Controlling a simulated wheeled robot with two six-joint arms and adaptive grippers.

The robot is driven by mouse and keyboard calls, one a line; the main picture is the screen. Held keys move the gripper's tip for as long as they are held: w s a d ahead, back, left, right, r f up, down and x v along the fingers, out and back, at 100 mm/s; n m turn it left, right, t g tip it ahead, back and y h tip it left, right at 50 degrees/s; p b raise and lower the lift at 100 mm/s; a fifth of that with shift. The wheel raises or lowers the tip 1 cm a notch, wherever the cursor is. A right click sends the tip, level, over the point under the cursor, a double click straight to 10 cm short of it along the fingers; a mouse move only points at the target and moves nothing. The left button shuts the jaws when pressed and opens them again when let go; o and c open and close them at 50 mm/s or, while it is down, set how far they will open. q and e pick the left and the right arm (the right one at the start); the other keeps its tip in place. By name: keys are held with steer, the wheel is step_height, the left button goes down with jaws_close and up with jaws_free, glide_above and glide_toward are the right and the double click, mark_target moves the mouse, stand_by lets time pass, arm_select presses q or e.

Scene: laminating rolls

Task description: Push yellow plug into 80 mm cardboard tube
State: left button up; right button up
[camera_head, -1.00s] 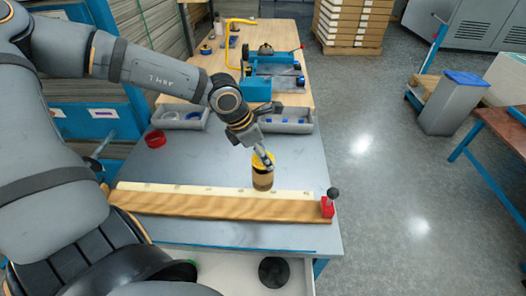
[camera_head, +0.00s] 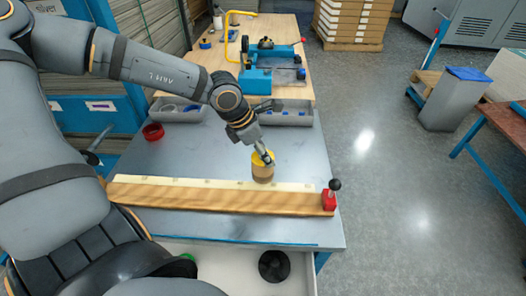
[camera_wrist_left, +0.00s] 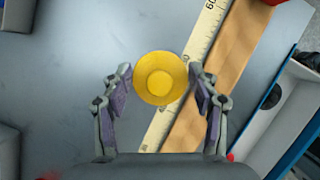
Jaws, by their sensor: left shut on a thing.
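The yellow plug (camera_wrist_left: 160,79) is a round disc with a raised centre, seen from above in the left wrist view. In the head view the plug (camera_head: 262,158) sits at the top of the upright brown cardboard tube (camera_head: 263,174), which stands on the grey bench top just behind the ruler board. My left gripper (camera_head: 266,158) reaches down from above and is shut on the plug. In the wrist view the gripper's fingers (camera_wrist_left: 165,90) are on either side of the plug. The plug covers the tube there, so its depth in the tube is hidden. My right gripper is out of view.
A wooden board with a pale ruler strip (camera_head: 215,184) lies in front of the tube, with a red stop (camera_head: 329,199) at its right end. A red ring (camera_head: 153,131) lies at the left. Grey bins (camera_head: 287,118) and a blue machine (camera_head: 256,80) stand behind.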

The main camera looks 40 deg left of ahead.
arm_select(q)
steer(key=shift+s+f, duration=0.1)
steer(key=shift+f, duration=0.05)
steer(key=o, duration=1.1)
step_height(320, 180, up, 10)
steer(key=shift+r, duration=0.1)
